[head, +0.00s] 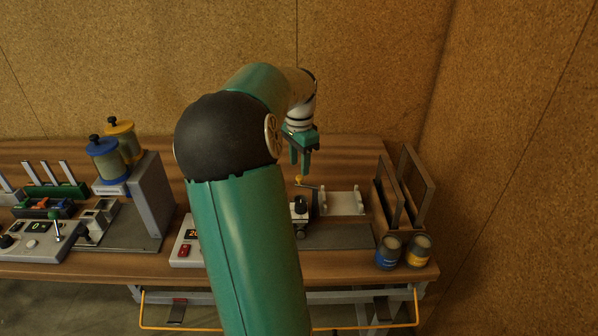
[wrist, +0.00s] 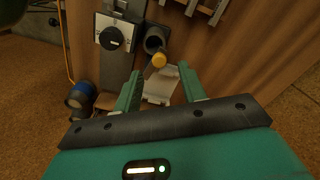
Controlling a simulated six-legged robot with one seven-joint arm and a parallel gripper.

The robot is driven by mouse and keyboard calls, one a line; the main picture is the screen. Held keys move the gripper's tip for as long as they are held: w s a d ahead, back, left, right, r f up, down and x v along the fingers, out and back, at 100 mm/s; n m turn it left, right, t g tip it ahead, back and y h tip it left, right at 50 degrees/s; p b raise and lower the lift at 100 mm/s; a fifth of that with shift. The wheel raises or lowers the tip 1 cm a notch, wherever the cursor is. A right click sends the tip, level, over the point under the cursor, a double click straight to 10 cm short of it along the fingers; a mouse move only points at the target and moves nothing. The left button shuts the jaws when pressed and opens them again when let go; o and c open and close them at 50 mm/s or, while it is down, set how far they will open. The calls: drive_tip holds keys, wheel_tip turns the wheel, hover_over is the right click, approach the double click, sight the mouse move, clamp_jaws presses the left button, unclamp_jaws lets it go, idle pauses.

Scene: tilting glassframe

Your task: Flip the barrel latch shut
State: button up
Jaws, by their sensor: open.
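A small yellow knob (head: 298,180) on a short lever, which looks like the barrel latch's handle, stands on the bench fixture. It also shows in the wrist view (wrist: 158,61), beside a dark round barrel (wrist: 154,41). My gripper (head: 300,168) hangs fingers-down just above the knob. In the wrist view my gripper (wrist: 160,73) is open and empty, with the knob slightly beyond and between its fingertips. I see no contact. A pale cradle (head: 343,202) lies right of the latch. My arm hides part of the fixture in the head view.
A black dial on a white panel (wrist: 113,37) sits close to the latch. Two upright dark frames (head: 414,180) stand at the right, with a blue can (head: 388,252) and a yellow can (head: 418,250) in front. A grey machine (head: 152,200) stands left of my arm.

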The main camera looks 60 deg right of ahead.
sight(299, 177)
drive_tip(key=shift+s+f, duration=0.1)
drive_tip(key=shift+f, duration=1.7)
drive_tip(key=shift+c, duration=0.2)
clamp_jaws()
drive_tip(key=shift+s+a+n, duration=0.1)
drive_tip(key=shift+a+n, duration=0.2)
drive_tip(key=shift+n, duration=0.45)
drive_tip(key=shift+s+a+n, duration=0.1)
drive_tip(key=shift+a+n, duration=0.15)
drive_tip(key=shift+n, duration=0.5)
drive_tip(key=shift+o, duration=0.2)
unclamp_jaws()
